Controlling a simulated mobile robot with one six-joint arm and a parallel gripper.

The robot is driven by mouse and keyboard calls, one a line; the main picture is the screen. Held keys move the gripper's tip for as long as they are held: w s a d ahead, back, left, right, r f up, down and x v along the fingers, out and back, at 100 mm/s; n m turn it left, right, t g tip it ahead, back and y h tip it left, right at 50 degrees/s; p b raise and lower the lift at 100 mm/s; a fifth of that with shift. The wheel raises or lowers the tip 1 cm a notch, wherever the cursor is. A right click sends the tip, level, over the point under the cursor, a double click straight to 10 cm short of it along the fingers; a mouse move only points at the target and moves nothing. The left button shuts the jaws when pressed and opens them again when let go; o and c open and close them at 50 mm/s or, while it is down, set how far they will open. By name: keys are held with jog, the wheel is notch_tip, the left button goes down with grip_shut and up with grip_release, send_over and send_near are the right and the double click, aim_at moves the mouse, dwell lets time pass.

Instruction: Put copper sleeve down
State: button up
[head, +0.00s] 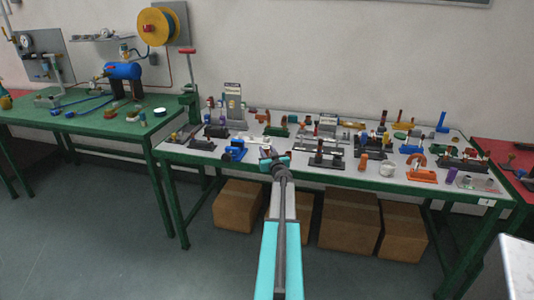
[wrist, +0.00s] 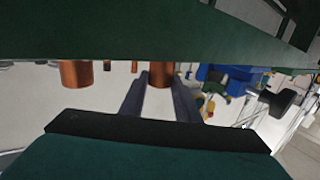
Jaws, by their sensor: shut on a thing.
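In the wrist view, my gripper (wrist: 158,88) has its two dark fingers on either side of a copper sleeve (wrist: 160,74). The gripper is shut on this sleeve, whose upper part in the picture is cut off by a green bar. In the head view, my gripper (head: 274,157) is at the front edge of the grey-topped table (head: 300,168), left of its middle. The held sleeve cannot be made out there. A second copper-coloured cylinder (wrist: 76,73) shows left of the fingers in the wrist view.
A blue vise-like fixture (head: 235,150) stands just left of my gripper. Dark fixtures (head: 326,155), an orange cylinder (head: 363,163) and a white cup (head: 387,169) stand to the right. The table is crowded. Cardboard boxes (head: 349,221) lie underneath.

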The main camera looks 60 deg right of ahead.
dwell(0.3)
jog(key=o, duration=1)
jog(key=shift+f, duration=0.1)
jog(key=shift+o, duration=0.2)
jog(key=v, duration=1.2)
dwell(0.5)
